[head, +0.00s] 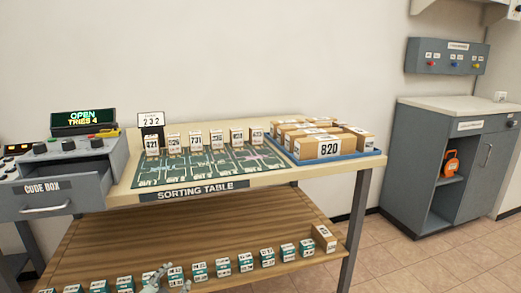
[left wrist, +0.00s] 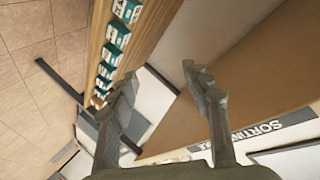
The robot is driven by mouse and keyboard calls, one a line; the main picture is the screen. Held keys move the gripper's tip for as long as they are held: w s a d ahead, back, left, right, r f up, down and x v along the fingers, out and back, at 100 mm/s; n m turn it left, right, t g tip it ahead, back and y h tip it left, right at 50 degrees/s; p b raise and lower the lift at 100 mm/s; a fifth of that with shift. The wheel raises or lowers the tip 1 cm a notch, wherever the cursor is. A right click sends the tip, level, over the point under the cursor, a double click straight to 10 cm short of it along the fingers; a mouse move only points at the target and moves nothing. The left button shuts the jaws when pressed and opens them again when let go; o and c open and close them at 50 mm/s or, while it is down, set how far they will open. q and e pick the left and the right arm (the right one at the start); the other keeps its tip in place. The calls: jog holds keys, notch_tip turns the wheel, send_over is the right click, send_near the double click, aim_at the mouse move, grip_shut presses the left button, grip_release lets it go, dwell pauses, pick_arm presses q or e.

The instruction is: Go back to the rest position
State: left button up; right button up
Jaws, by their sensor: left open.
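My left gripper (head: 160,279) shows only as a small grey part at the bottom edge of the head view, in front of the lower shelf. In the left wrist view my left gripper (left wrist: 160,77) has its two fingers spread apart with nothing between them. The sorting table (head: 275,178) stands ahead, and its lettered front edge (left wrist: 272,128) is to the right of the fingers in the left wrist view. My right gripper is in neither view.
Small teal-and-white boxes (head: 223,266) line the lower shelf (head: 205,232), close to my left gripper. A blue tray (head: 350,156) of cartons is on the table. The code box (head: 60,175) is at left, a grey cabinet (head: 440,165) at right. Tiled floor (head: 410,265) at right is clear.

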pick_arm(q)
jog(key=s+a+f+n+g+y, duration=0.25)
jog(key=s+f+n+g, duration=0.2)
jog(key=s+f, duration=1)
jog(key=s+a+f+n+g, duration=0.1)
jog(key=s+f+g, duration=0.2)
jog(key=s+f, duration=0.3)
jog(key=s+a+f+n+g, duration=0.1)
jog(key=s+f+g, duration=0.2)
jog(key=s+f, duration=0.3)
jog(key=s, duration=0.5)
jog(key=shift+s+n+g, duration=0.35)
jog(key=shift+s, duration=0.05)
